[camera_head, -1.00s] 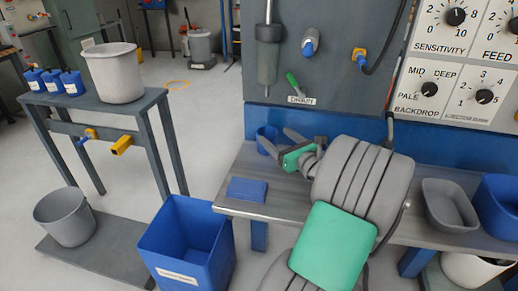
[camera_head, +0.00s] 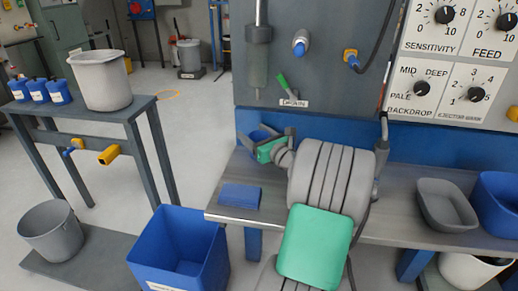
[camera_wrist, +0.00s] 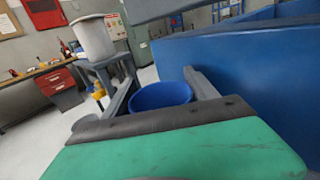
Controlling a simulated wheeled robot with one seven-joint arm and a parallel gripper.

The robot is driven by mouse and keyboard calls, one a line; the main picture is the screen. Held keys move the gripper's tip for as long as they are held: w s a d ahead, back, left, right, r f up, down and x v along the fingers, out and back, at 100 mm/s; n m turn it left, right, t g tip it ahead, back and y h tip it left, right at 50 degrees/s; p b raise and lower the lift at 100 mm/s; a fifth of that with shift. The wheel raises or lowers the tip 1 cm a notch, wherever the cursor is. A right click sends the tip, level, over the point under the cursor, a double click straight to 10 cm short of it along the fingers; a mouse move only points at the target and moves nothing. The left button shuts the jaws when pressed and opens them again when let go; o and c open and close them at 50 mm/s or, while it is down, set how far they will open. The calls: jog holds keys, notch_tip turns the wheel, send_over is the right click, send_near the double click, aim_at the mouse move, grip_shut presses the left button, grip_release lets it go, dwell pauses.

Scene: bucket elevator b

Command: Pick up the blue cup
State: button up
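The blue cup (camera_head: 260,133) stands on the grey bench (camera_head: 395,205) near its back left, against the blue wall strip, and is partly hidden by my gripper (camera_head: 262,139). In the wrist view the cup (camera_wrist: 160,96) sits ahead of the green palm, between the two grey fingers (camera_wrist: 160,90). The fingers are spread, one on each side of the cup. I cannot tell whether they touch it. The cup's rim and inside show, and its lower part is hidden behind the palm.
A flat blue block (camera_head: 240,196) lies at the bench's front left. A grey tub (camera_head: 446,205) and a blue container (camera_head: 500,205) stand at the right. A large blue bin (camera_head: 180,250) is on the floor. The control panel (camera_head: 455,60) rises behind.

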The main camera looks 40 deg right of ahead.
jog(key=c, duration=1)
